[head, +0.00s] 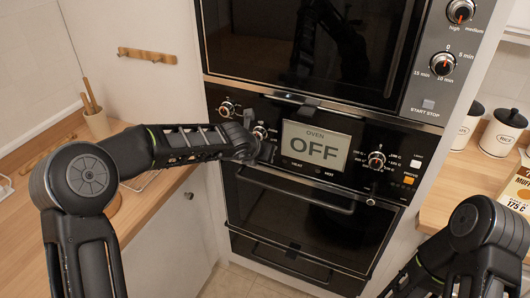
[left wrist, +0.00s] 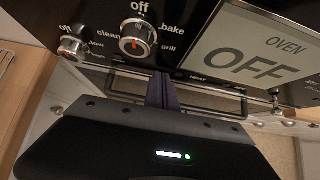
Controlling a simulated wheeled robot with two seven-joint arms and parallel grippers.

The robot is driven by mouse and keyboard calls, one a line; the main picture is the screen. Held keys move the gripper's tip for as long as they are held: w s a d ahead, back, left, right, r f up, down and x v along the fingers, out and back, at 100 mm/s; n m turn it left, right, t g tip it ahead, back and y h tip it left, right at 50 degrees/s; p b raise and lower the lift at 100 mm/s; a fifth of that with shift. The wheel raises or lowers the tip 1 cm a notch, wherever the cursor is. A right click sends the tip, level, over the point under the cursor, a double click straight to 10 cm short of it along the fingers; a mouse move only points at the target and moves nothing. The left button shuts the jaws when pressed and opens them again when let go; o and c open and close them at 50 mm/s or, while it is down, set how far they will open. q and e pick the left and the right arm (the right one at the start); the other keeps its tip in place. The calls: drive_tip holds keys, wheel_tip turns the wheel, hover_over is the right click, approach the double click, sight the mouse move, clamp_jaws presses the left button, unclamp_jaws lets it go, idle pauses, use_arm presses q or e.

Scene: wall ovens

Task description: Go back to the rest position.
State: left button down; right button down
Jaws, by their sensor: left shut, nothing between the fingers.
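The wall oven's display (head: 316,146) reads "OVEN OFF" and also shows in the left wrist view (left wrist: 255,45). My left gripper (head: 266,150) is in front of the oven panel, just left of the display and near the second knob (head: 259,131). In the left wrist view my left gripper's dark fingers (left wrist: 162,92) are together, empty, below the off/bake/grill knob (left wrist: 138,37) and apart from it. A second knob (left wrist: 73,47) is further left. My right arm comes in at the lower right of the head view; its gripper is out of view.
The lower oven door (head: 290,215) is shut, with a bar handle (head: 295,190). A microwave (head: 310,45) is above. Wooden counters flank the ovens, with a utensil holder (head: 98,124) on the left and canisters (head: 503,132) and a box (head: 516,190) on the right.

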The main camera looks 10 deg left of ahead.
use_arm(q)
drive_tip(key=shift+f, duration=0.1)
drive_tip(key=s+d+f+m+g+b, duration=0.1)
drive_tip(key=s+f+m, duration=0.7)
drive_tip(key=f+m, duration=0.25)
drive_tip(key=s+f+m+g, duration=0.1)
drive_tip(key=s+f+m, duration=0.6)
drive_tip(key=f+m, duration=0.35)
drive_tip(key=s+d+f+m+g+b, duration=0.1)
drive_tip(key=s+f+m+g, duration=0.1)
drive_tip(key=s+f, duration=0.3)
drive_tip(key=s+f+m+g+h+b, duration=0.1)
drive_tip(key=s+f+m, duration=0.3)
drive_tip(key=s, duration=1)
drive_tip(key=s+d+f+m+g+b, duration=0.1)
drive_tip(key=s+f+m+g, duration=0.2)
drive_tip(key=s+f, duration=0.3)
drive_tip(key=s+m, duration=0.1)
drive_tip(key=s, duration=0.3)
drive_tip(key=shift+d+f, duration=0.2)
drive_tip(key=shift+d, duration=0.1)
